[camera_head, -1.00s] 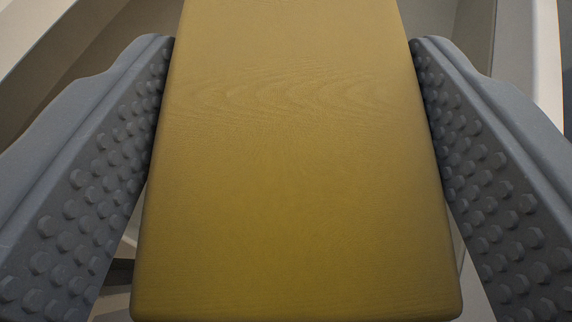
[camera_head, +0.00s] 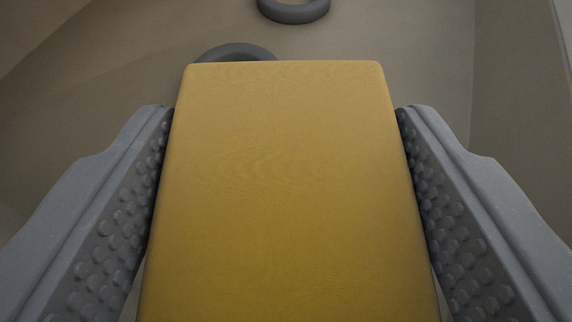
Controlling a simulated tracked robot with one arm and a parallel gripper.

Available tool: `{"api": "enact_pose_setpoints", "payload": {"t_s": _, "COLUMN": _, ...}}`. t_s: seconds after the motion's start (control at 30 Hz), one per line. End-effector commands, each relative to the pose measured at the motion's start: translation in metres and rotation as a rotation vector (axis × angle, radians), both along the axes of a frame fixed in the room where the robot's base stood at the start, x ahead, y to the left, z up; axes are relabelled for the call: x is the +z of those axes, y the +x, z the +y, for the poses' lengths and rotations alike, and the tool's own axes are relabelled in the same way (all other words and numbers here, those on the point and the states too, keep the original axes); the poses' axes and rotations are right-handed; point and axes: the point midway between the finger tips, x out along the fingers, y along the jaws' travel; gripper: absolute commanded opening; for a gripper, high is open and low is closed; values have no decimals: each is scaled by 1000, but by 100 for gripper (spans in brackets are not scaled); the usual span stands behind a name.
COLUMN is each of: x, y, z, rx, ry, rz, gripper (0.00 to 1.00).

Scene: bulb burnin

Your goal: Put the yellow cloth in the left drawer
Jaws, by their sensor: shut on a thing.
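The yellow cloth (camera_head: 280,190) is a flat, rectangular yellow block shape in the middle of the head camera view. My gripper (camera_head: 285,125) is shut on it, with one grey studded finger against each side edge. The cloth's far end reaches slightly past the fingertips. Its near end runs out of the bottom of the view. A brown-beige hollow, which looks like the inside of a drawer (camera_head: 400,50), lies beyond and beneath the cloth. I cannot tell from this view which drawer it is, or whether the cloth touches its floor.
A dark grey ring (camera_head: 294,10) lies on the hollow's floor at the top of the view. Another dark grey ring (camera_head: 235,50) is partly hidden behind the cloth's far edge. A wall (camera_head: 520,110) rises on the right. The floor around the rings looks clear.

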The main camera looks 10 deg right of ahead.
Motion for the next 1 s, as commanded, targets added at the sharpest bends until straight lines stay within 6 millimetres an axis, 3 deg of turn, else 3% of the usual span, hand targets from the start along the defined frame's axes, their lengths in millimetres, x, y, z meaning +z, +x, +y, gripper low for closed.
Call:
{"api": "enact_pose_setpoints", "payload": {"t_s": 0.43, "x": -10, "y": 0, "z": 0, "rx": -1, "ry": 0, "rz": 0, "gripper": 34}}
{"api": "enact_pose_setpoints", "payload": {"t_s": 0.47, "x": -10, "y": 0, "z": -1, "rx": -1, "ry": 0, "rz": 0, "gripper": 62}}
{"api": "enact_pose_setpoints", "payload": {"t_s": 0.53, "x": -10, "y": 0, "z": -1, "rx": -1, "ry": 0, "rz": 0, "gripper": 81}}
{"api": "enact_pose_setpoints", "payload": {"t_s": 0.83, "x": -9, "y": 0, "z": -1, "rx": -1, "ry": 0, "rz": 0, "gripper": 81}}
{"api": "enact_pose_setpoints", "payload": {"t_s": 1.0, "x": 4, "y": 0, "z": -1, "rx": -1, "ry": -1, "rz": -2, "gripper": 81}}
